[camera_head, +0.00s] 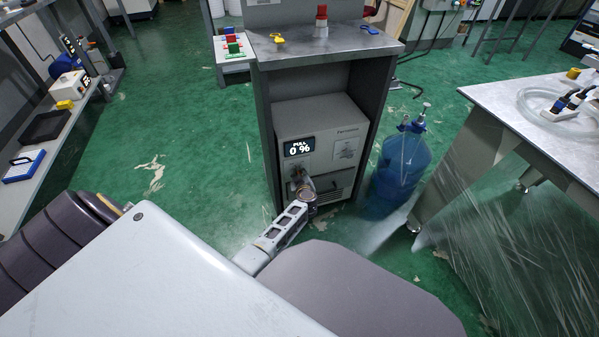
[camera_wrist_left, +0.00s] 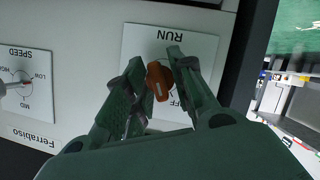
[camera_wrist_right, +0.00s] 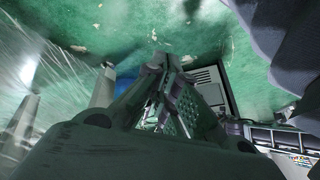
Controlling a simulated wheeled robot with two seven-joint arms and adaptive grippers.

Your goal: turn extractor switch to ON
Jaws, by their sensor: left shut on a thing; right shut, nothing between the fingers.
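The extractor (camera_head: 319,130) is a light grey box in a dark-framed stand, with a display reading "PULL 0 %" (camera_head: 299,146). My left gripper (camera_head: 304,190) is at its lower front. In the left wrist view an orange switch knob (camera_wrist_left: 159,84) with a white mark sits on a white plate (camera_wrist_left: 203,53). The plate reads "RUN" upside down, with another word partly hidden, ending in "FF". My left gripper (camera_wrist_left: 160,72) is shut on the knob, one finger on each side. My right gripper (camera_wrist_right: 160,66) is shut and empty, away from the extractor.
A speed dial (camera_wrist_left: 24,88) is beside the switch plate. A blue bottle (camera_head: 400,165) stands right of the stand. A white table (camera_head: 500,100) with tubing is at the right, and a shelf (camera_head: 50,150) at the left. Green floor is open between shelf and stand.

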